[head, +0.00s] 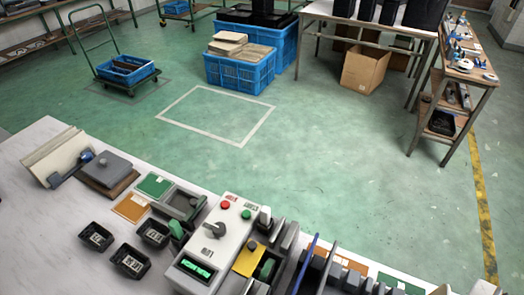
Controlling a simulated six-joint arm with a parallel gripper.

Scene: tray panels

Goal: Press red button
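The red button (225,205) is a small round knob on the upper left of a light grey control box (218,232) that stands on the table. A small green button (246,214) sits to its right, and a dark rotary knob (214,230) is below it. A green lit display (195,268) is at the box's near end. Nothing covers the red button from this view. I cannot tell from this frame whether it is pressed. My gripper does not show in the head view.
Black bins (130,261), a green panel (154,185) and a grey block (107,170) lie left of the box. A yellow panel (249,258) and dark upright parts crowd its right side. Bare white table (45,245) is at the far left.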

